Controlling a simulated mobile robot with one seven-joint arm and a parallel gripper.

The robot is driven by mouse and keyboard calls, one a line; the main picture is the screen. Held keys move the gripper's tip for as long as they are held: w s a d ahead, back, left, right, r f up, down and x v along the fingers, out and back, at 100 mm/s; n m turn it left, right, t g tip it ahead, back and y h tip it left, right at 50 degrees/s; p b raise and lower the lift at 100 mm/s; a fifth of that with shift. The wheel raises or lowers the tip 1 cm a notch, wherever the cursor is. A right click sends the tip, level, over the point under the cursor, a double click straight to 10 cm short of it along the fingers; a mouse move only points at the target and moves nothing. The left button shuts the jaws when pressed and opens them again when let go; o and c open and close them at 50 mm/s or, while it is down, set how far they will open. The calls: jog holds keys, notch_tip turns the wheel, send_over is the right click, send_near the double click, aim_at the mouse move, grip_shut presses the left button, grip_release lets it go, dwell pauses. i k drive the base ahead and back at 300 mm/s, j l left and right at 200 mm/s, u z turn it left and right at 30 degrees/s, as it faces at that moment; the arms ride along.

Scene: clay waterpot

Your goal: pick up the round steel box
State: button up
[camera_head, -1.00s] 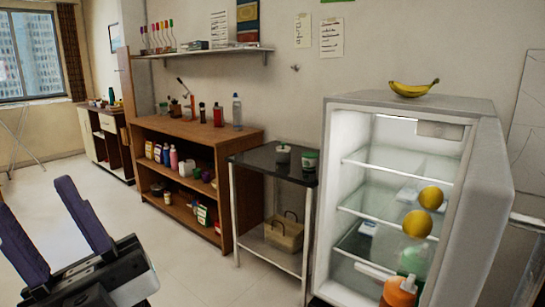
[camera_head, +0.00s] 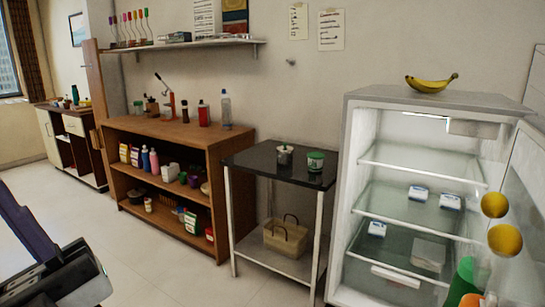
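I cannot single out a round steel box for sure. A small pale round pot with a dark top (camera_head: 284,155) stands on the black-topped side table (camera_head: 250,160), and a green-and-white round tub (camera_head: 316,161) stands to its right. My gripper (camera_head: 24,228) is at the lower left edge, far from that table and with nothing seen in it. Only one dark purple finger and part of the body show now; the tips are cut off. A second ago both fingers showed spread apart.
An open fridge (camera_head: 365,160) stands at right, its door (camera_head: 525,200) swung out, a banana (camera_head: 431,83) on top. A wooden shelf unit (camera_head: 228,150) with bottles stands left of the side table. A basket (camera_head: 286,237) sits on the table's lower shelf. Floor in front is clear.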

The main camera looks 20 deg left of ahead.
aim_at(282, 159)
jog(key=i+j, duration=0.15)
jog(key=j, duration=0.2)
jog(key=i+j, duration=0.15)
jog(key=j, duration=0.15)
jog(key=i+j, duration=0.15)
jog(key=j, duration=0.2)
jog(key=i+j+u, duration=0.15)
jog(key=i+j, duration=0.6)
jog(key=i, duration=0.15)
jog(key=i+l, duration=0.2)
jog(key=i, duration=0.35)
jog(key=i+l, duration=0.15)
jog(key=i, duration=0.45)
jog(key=i+l, duration=0.45)
jog(key=u, duration=0.05)
